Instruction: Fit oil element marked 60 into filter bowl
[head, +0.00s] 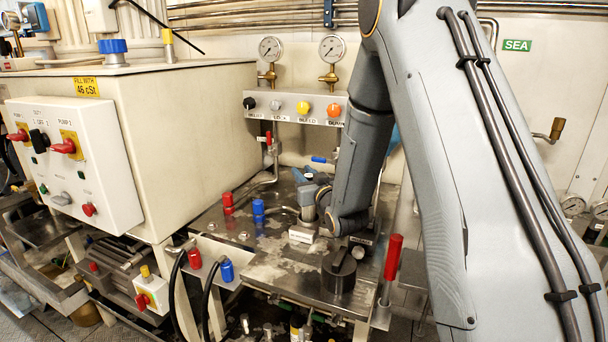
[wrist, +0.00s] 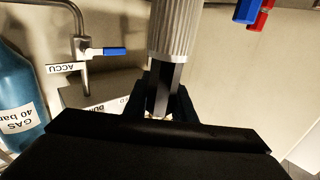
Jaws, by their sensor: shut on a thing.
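In the wrist view my gripper (wrist: 166,98) is shut on the dark stem of a pale grey pleated element (wrist: 174,30). The element runs out of the top of the picture, and no number shows on it. In the head view my arm comes down over the bench and hides the fingertips; I cannot make out the held element there. A dark round body with a raised piece on top (head: 339,272) stands at the bench front; I cannot tell whether it is part of the filter. The open filter bowl is not clearly visible in either view.
The steel bench (head: 270,262) carries red caps (head: 228,203) and blue caps (head: 258,210). A red upright handle (head: 393,257) stands at its right. A gauge panel (head: 296,107) is behind. A blue gas bottle (wrist: 18,98) and a blue-handled valve (wrist: 113,51) show in the wrist view.

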